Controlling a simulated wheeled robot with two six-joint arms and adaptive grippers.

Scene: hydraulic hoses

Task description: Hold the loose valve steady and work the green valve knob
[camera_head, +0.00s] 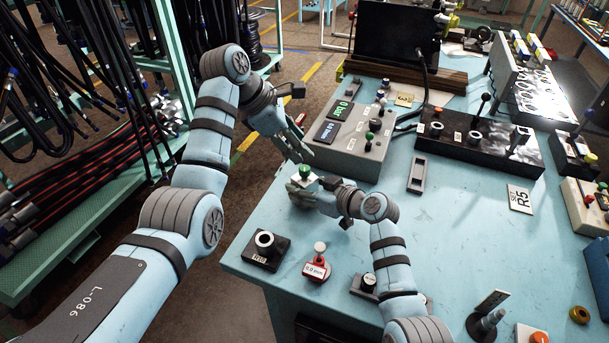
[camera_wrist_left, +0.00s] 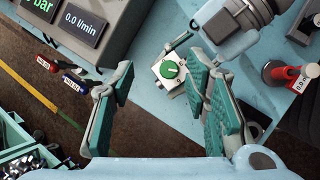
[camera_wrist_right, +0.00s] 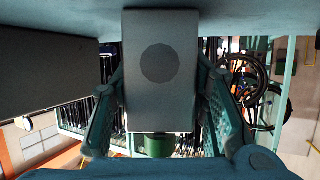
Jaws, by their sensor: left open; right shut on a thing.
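The loose valve is a light grey block (camera_wrist_right: 160,100) with a green knob (camera_head: 304,172). My right gripper (camera_head: 303,186) is shut on the valve near the left edge of the blue bench, with the knob on top. In the right wrist view the block fills the space between the fingers, and part of the knob (camera_wrist_right: 158,146) shows below it. My left gripper (camera_head: 303,137) is open and empty, above and slightly left of the knob. In the left wrist view the knob (camera_wrist_left: 170,69) appears beyond and between the parted fingers, apart from them.
A grey control box (camera_head: 345,140) with green and blue displays stands just right of my left gripper. A black ring-topped block (camera_head: 265,249) and a red-based plunger (camera_head: 317,268) stand on the bench in front. A hose rack (camera_head: 90,90) is at left.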

